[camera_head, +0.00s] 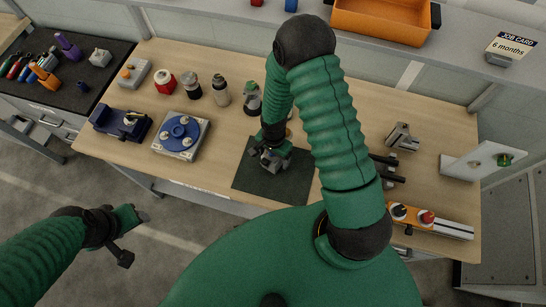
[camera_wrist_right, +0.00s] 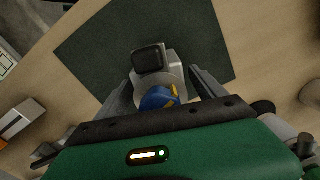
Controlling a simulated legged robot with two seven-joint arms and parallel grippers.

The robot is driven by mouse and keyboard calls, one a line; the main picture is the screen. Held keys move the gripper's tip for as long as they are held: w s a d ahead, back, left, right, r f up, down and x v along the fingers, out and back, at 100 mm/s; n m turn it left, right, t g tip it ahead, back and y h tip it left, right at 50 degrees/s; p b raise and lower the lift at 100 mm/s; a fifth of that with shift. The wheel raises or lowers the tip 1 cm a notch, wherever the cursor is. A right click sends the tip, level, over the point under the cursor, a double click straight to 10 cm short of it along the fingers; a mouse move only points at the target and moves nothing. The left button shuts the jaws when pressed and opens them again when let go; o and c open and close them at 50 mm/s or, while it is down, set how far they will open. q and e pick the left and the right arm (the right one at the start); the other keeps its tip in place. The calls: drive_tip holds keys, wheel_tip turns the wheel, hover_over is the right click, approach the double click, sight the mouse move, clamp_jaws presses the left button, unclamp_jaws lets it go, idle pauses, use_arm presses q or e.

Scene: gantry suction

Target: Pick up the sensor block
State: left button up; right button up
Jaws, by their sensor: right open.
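What looks like the sensor block (camera_wrist_right: 173,76) is a light grey piece with a dark square face and a blue-and-yellow part. It sits on the dark mat (camera_head: 241,174), between the fingers of my right gripper (camera_wrist_right: 158,82) in the right wrist view. The right gripper is open, with a finger on each side of it; I cannot tell whether they touch it. In the head view my right gripper (camera_head: 272,150) is over the mat and largely hides the block. My left gripper (camera_head: 132,234) is off the table at lower left, away from the block; its jaw opening is unclear.
Left of the mat are a blue disc fixture (camera_head: 180,131), a dark blue clamp-like block (camera_head: 119,123) and several bottles and knobs. At right are a grey bracket (camera_head: 402,138), a white upright plate (camera_head: 478,163) and an orange rail (camera_head: 430,219). An orange bin (camera_head: 382,22) sits on the shelf.

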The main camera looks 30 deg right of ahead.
drive_tip(key=shift+w+d+f, duration=0.15)
drive_tip(key=shift+d+f, duration=0.1)
drive_tip(key=shift+a+r, duration=0.2)
drive_tip(key=shift+a, duration=0.45)
drive_tip(key=c, duration=1.3)
drive_tip(key=shift+d, duration=0.2)
clamp_jaws()
